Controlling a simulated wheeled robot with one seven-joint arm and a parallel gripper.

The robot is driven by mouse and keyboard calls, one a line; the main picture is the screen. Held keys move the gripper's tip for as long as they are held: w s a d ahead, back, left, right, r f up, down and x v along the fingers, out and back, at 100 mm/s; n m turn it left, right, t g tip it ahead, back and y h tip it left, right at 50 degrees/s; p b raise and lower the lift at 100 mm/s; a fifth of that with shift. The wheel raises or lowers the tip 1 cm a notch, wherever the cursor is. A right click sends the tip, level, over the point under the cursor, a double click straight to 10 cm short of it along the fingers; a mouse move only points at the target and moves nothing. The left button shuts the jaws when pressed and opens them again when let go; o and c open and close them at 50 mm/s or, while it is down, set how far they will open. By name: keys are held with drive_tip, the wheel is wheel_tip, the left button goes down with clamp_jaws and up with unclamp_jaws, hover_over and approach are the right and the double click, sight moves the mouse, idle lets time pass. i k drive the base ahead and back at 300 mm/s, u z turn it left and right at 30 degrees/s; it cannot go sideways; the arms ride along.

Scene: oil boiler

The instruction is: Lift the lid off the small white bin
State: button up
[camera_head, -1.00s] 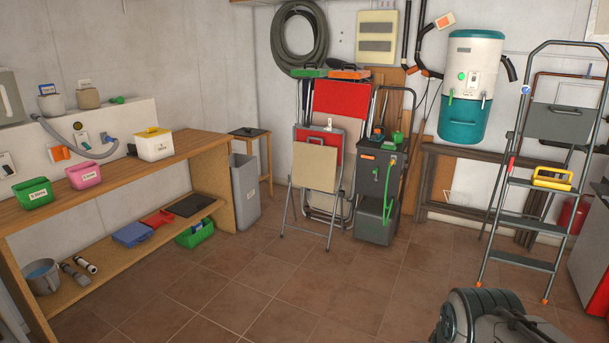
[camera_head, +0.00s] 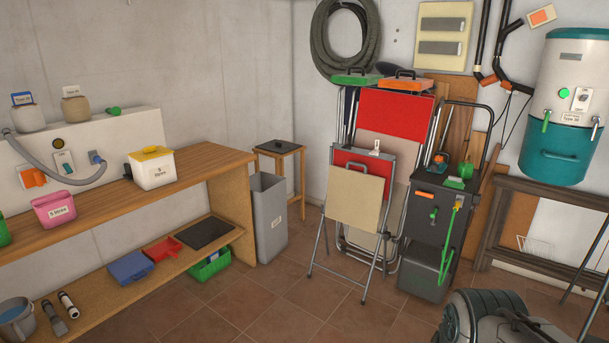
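A small white bin (camera_head: 155,175) stands upright on the wooden bench top at the left, near the wall. My gripper does not show clearly; a dark grey part of my own body is at the bottom right, well apart from the bin.
The wooden bench (camera_head: 205,160) also holds a pink bin (camera_head: 54,209) left of the white one. A grey open bin (camera_head: 270,218) stands at the bench's right end. Folded chairs (camera_head: 353,200) and a dark cabinet (camera_head: 431,235) stand behind. The tiled floor (camera_head: 290,310) before the bench is clear.

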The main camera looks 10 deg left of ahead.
sight(147, 154)
drive_tip(key=u, duration=0.3)
drive_tip(key=i, duration=2)
drive_tip(key=u, duration=0.95)
drive_tip(key=i, duration=1.75)
drive_tip(key=u, duration=0.45)
